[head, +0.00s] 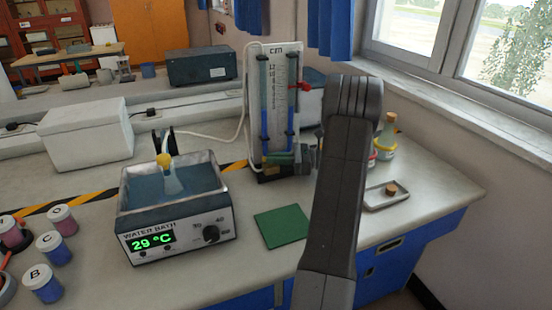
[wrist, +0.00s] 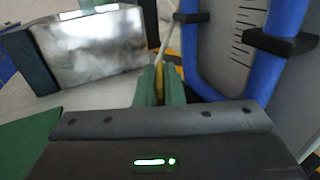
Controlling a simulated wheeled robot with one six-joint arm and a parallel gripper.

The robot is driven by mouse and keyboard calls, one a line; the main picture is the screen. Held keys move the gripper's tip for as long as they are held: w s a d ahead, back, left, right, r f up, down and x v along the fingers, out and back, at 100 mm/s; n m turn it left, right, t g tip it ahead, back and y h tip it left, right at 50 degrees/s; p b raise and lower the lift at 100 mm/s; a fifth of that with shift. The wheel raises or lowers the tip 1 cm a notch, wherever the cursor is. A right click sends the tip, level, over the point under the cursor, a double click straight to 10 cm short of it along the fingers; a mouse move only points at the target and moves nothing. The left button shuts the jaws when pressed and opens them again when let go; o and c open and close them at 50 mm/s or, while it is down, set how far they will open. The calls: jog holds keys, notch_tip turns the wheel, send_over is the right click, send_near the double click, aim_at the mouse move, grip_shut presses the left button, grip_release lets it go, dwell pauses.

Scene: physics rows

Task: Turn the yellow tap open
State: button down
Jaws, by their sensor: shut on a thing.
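The yellow tap (wrist: 159,84) shows as a narrow yellow strip between the two green fingers of my gripper (wrist: 160,86) in the wrist view. My gripper is shut on it, and the fingers hide most of it. The manometer (head: 278,95), a white "cm" scale board with a blue U-tube, stands upright on the bench in the head view. My gripper is low at its foot, partly hidden behind my dark arm. The blue tube (wrist: 276,55) rises close on the right in the wrist view. How far the tap is turned cannot be seen.
The water bath (head: 178,220), reading 29 °C, stands left with a yellow-topped flask (head: 172,180) in it. A green mat (head: 282,226) lies in front. A small tray (head: 386,199) and bottle (head: 388,140) are right of my arm.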

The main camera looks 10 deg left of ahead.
jog(key=c, duration=1.5)
grip_release()
jog(key=shift+c, duration=0.2)
